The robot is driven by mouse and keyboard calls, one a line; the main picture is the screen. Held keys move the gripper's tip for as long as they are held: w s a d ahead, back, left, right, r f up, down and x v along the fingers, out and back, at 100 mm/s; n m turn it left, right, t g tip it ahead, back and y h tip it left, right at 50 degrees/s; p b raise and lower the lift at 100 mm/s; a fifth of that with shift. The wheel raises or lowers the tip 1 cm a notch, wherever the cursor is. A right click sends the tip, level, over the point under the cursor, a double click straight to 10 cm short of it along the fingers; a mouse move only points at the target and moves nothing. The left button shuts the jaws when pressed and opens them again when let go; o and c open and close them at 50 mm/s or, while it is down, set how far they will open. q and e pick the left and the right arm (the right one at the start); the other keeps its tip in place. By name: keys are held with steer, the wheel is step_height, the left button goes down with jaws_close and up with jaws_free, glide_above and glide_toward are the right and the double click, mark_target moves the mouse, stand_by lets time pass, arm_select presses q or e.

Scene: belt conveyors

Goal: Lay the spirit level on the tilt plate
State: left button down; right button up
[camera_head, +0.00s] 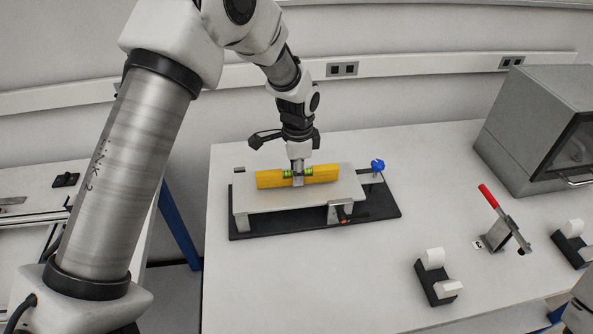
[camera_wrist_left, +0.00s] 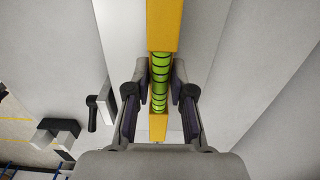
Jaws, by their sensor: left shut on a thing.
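The spirit level (camera_head: 322,173) is a yellow bar with green vials at its middle. My left gripper (camera_head: 298,178) points down and is shut on that middle part. In the left wrist view, the fingers (camera_wrist_left: 160,95) flank the green vial section of the level (camera_wrist_left: 163,25). The tilt plate (camera_head: 252,201) is a pale grey plate on a black base (camera_head: 285,228). The level lies lengthwise along the plate, over it. I cannot tell whether its underside touches the plate. My right gripper is not in view.
A blue knob (camera_head: 377,165) stands at the plate's right end. A red-handled clamp (camera_head: 503,235), black-and-white holders (camera_head: 436,278) and a grey box machine (camera_head: 535,125) stand to the right. The table (camera_head: 300,290) in front of the base is clear.

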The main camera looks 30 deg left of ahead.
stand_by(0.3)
arm_select(q)
steer(key=shift+f, duration=0.1)
steer(key=shift+f, duration=0.2)
steer(key=shift+r+p, duration=0.1)
steer(key=shift+p, duration=0.2)
steer(key=shift+f+p, duration=0.3)
stand_by(0.5)
